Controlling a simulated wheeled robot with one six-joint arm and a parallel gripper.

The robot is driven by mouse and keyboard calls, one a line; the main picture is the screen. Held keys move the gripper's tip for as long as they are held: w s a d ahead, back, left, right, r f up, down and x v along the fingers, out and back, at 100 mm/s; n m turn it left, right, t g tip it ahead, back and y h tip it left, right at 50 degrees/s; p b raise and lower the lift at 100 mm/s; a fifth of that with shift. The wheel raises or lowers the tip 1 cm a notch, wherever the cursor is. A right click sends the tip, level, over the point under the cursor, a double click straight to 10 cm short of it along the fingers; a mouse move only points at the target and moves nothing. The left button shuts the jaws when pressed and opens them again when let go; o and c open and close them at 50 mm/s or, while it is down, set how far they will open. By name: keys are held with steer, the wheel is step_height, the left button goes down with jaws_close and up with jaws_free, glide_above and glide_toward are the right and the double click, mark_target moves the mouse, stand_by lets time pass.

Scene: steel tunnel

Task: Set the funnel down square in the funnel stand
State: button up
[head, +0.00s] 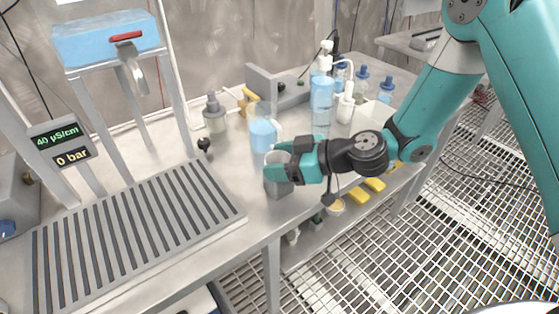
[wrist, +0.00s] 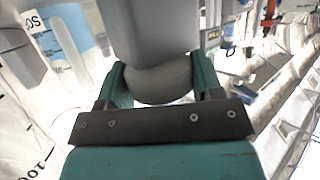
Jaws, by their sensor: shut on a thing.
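My gripper (head: 278,162) is shut on the funnel (wrist: 158,82), a pale grey rounded piece between the two teal fingers in the wrist view. In the head view only a small pale part of the funnel (head: 277,157) shows between the fingers. A grey block-like body, which looks like the funnel stand (head: 279,188), is directly below the fingers near the bench's front edge. It also fills the top middle of the wrist view (wrist: 150,28), against the funnel. Whether the funnel sits in the stand or just above it, and how square it is, I cannot tell.
A graduated container with blue liquid (head: 263,135) stands close behind the gripper. Bottles (head: 322,100) stand farther back right, and a grey bottle (head: 215,115) back left. A slotted drain grate (head: 140,235) lies left. Yellow items (head: 372,185) are at the right front.

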mark_target(279, 160)
steer(key=shift+f+b, duration=0.15)
steer(key=shift+b, duration=0.25)
stand_by(0.5)
steer(key=o, duration=1.2)
steer(key=shift+c, duration=0.2)
steer(key=shift+r, duration=0.2)
steer(key=shift+r+p, duration=1.85)
steer(key=shift+r, duration=1.55)
